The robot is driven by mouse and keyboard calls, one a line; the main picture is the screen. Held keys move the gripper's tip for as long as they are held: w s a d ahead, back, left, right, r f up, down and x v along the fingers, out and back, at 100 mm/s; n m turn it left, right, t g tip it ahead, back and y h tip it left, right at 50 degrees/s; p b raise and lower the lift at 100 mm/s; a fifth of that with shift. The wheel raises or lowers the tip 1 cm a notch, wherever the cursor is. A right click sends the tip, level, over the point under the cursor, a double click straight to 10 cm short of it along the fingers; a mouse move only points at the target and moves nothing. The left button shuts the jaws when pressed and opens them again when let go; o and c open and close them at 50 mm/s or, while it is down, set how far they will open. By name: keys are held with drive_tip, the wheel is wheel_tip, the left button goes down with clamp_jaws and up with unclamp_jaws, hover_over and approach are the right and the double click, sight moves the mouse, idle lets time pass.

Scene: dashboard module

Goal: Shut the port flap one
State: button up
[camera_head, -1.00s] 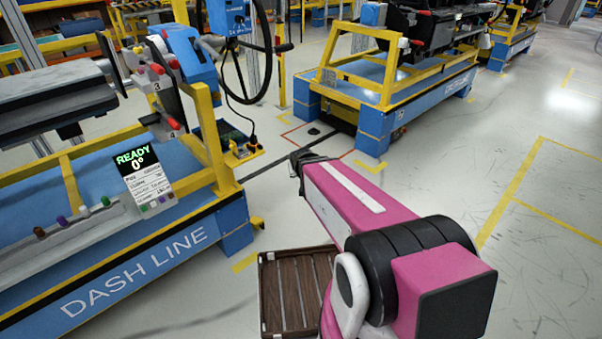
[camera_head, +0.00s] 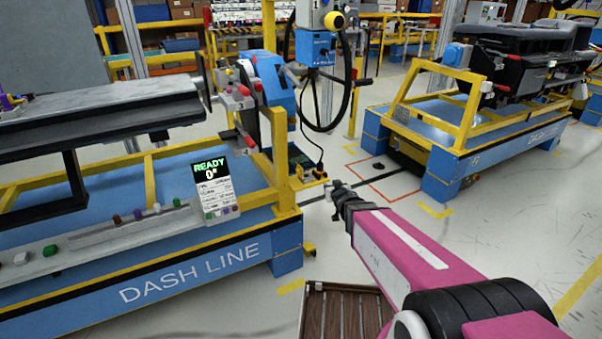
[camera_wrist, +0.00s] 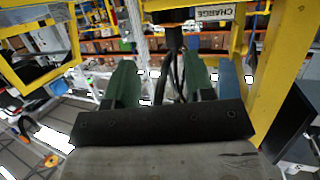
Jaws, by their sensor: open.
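I cannot make out port flap one in either view. A dashboard module (camera_head: 110,115) rests on the yellow and blue stand at the left in the head view. My gripper (camera_head: 345,200) is at the far end of my magenta arm, out over the floor to the right of this stand. In the wrist view my gripper (camera_wrist: 160,88) shows two green fingers spread apart, with nothing held between them. Dark cables hang behind the gap between the fingers. A CHARGE label (camera_wrist: 213,13) shows at the top of the wrist view.
The blue DASH LINE base (camera_head: 190,275) carries a READY 0° display (camera_head: 212,185). A second stand (camera_head: 450,130) with another module is at the right. A brown slatted crate (camera_head: 340,312) lies on the floor below my arm. Open floor (camera_head: 540,210) is at the right.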

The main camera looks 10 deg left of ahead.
sight(298, 170)
drive_tip(key=s+a+r+n+t+y, duration=0.1)
drive_tip(key=a+r+n+y, duration=0.15)
drive_tip(key=a+y, duration=0.5)
drive_tip(key=shift+n+h, duration=0.25)
drive_tip(key=shift+h, duration=0.5)
drive_tip(key=x, duration=0.3)
drive_tip(key=a+x, duration=0.1)
drive_tip(key=x, duration=0.3)
drive_tip(key=s+x, duration=0.1)
drive_tip(key=x, duration=0.3)
drive_tip(key=shift+w+a+f, duration=0.1)
drive_tip(key=shift+w+a, duration=0.15)
drive_tip(key=shift+c, duration=0.3)
